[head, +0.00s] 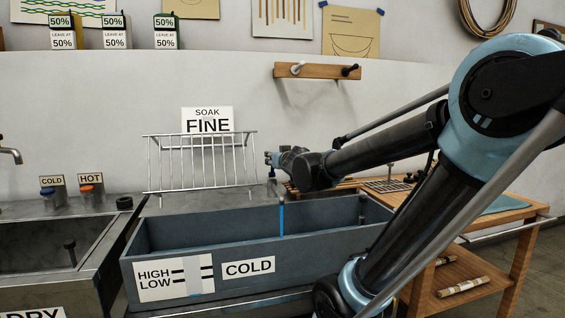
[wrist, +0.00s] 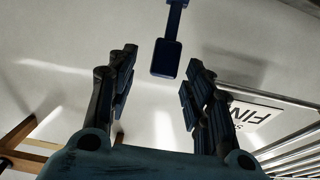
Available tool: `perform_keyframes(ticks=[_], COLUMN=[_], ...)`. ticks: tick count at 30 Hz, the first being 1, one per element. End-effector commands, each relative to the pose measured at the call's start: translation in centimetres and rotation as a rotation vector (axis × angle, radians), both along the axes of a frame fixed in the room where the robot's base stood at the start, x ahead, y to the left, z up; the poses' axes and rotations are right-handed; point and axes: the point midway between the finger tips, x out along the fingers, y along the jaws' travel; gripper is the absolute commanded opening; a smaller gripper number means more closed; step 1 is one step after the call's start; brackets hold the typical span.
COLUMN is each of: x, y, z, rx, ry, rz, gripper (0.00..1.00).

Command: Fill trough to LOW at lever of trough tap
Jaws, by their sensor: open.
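The grey trough (head: 330,245) has a COLD label (head: 248,268) and a gauge with HIGH and LOW marks (head: 175,277) on its front. The trough tap's spout (head: 277,190) stands at the back, with a blue stream (head: 281,220) below it that looks like running water. The water level in the trough and gauge is too unclear to read. My gripper (head: 270,158) is above the tap. In the wrist view my gripper (wrist: 161,75) is open and empty. A dark blue lever paddle (wrist: 167,58) shows between and beyond its fingertips, apart from both fingers.
A wire rack (head: 200,163) and a SOAK FINE sign (head: 207,120) stand left of my gripper; both also show at right in the wrist view. A sink (head: 50,245) with COLD and HOT knobs is at left. A wooden bench (head: 510,215) is at right.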

Motion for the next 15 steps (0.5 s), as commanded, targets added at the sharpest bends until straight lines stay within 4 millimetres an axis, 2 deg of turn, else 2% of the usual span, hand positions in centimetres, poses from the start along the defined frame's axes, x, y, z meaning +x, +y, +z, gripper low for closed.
perform_keyframes(ticks=[15], x=[-4.5], y=[-1.1], z=[0.6], rx=[-0.001], ry=[0.001], rz=[0.0], gripper=[0.47])
